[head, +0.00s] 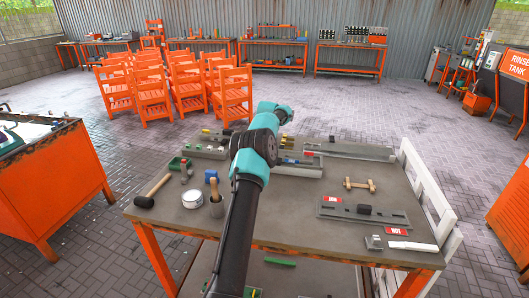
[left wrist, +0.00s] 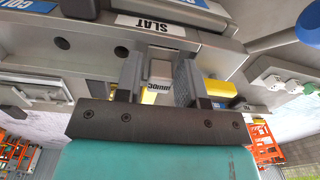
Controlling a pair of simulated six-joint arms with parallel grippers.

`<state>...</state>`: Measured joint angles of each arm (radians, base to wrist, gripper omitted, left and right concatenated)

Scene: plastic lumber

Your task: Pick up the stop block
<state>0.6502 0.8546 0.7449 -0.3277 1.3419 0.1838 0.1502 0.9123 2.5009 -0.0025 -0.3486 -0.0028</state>
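My left gripper (left wrist: 158,62) shows in the left wrist view with its two grey fingers spread apart. A pale grey piece or holder part marked with what looks like "GUIDE" (left wrist: 158,86) lies between and beyond the fingers; I see no clear contact. A yellow block (left wrist: 217,87) sits just right of the fingers, and more yellow shows between them. No piece can be read as the stop block. In the head view my teal and black arm rises over the table (head: 295,220), and its fingertips are hidden. My right gripper is in neither view.
A grey holder labelled "SLAT" (left wrist: 160,27) lies close beyond the fingers. A white frame (head: 430,195) stands along the right edge.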

